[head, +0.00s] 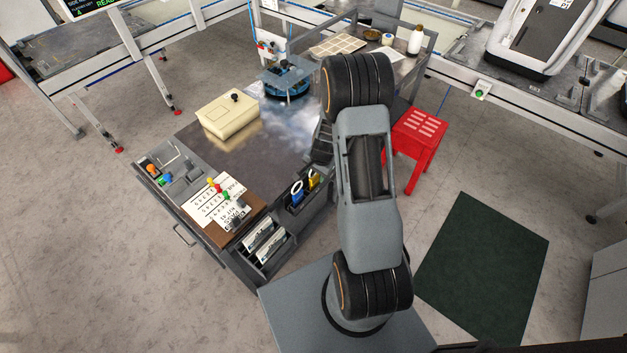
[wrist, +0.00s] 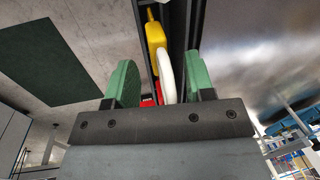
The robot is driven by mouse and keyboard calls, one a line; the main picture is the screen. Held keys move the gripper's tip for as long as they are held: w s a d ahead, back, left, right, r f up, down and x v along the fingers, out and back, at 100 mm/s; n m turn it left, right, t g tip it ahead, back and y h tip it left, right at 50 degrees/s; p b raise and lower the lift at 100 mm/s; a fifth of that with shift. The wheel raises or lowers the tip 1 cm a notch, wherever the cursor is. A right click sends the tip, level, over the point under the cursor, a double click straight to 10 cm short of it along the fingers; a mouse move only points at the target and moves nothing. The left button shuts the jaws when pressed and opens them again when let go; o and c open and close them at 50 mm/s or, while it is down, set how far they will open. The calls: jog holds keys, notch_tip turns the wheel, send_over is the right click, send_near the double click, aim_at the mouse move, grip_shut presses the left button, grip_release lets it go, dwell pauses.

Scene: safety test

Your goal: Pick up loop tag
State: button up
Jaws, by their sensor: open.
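A white and blue loop-shaped tag (head: 297,190) stands in a dark narrow bin at the workbench's front right edge. I take it to be the loop tag. A yellow tag (head: 314,180) stands beside it in the same bin. In the wrist view, the white piece (wrist: 165,75) shows nearly edge-on between the green pads of my gripper (wrist: 161,62), nearer the right pad. The yellow tag (wrist: 155,38) is just beyond it. My gripper is open, and I see a gap on both sides of the white piece. In the head view my arm hides the gripper.
A cream box (head: 229,117) sits on the workbench. A white card board with coloured pegs (head: 213,200) is left of the bin. Slots with white-labelled items (head: 265,242) are in front. A red stool (head: 416,140) stands right of my arm; a dark green mat (head: 485,265) lies on the floor.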

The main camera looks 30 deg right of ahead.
grip_shut()
dwell(0.3)
jog(key=shift+r, duration=0.1)
